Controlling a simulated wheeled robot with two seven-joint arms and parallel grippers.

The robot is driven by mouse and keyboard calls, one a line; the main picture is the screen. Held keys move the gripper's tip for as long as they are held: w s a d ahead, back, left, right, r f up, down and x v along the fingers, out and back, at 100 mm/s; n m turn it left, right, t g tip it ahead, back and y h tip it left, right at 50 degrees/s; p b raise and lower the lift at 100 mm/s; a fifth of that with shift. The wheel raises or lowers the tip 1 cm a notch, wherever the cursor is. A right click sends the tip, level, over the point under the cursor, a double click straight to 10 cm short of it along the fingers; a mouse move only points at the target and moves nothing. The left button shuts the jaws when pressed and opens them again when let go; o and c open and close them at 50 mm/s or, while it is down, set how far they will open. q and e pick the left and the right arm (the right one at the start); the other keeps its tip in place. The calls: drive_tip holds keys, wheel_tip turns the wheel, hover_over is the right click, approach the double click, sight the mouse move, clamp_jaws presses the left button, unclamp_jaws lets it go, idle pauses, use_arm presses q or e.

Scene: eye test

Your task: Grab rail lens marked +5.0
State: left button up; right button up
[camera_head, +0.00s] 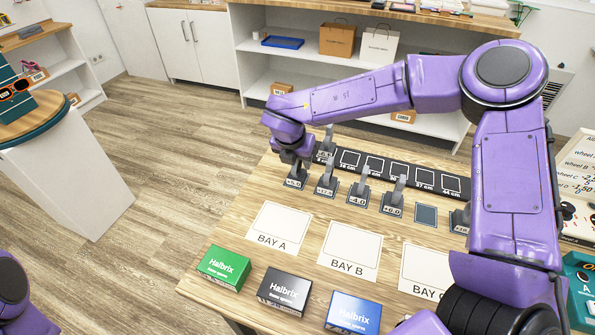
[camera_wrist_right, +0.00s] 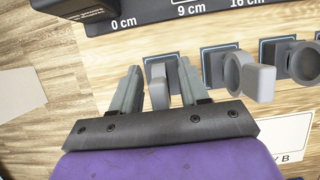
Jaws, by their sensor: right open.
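The leftmost lens stand (camera_head: 294,183) is in the row on the table in the head view. Its small label seems to read 5.0, and its sign is hard to make out. My right gripper (camera_head: 296,166) is directly over this stand and hides most of its lens. In the right wrist view my right gripper (camera_wrist_right: 158,88) is open, with a grey lens holder (camera_wrist_right: 159,72) between its fingers. I cannot tell whether the fingers touch it. My left gripper is not in view.
Lens stands marked -4.0 (camera_head: 358,195) and +6.0 (camera_head: 393,204) stand to the right. Behind the row runs the black rail (camera_head: 425,179), with another holder at its left end. BAY A (camera_head: 280,225) and BAY B cards lie bare in front, before green, black and blue Halbrix boxes.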

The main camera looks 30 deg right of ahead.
clamp_jaws()
drive_tip(key=shift+r, duration=0.1)
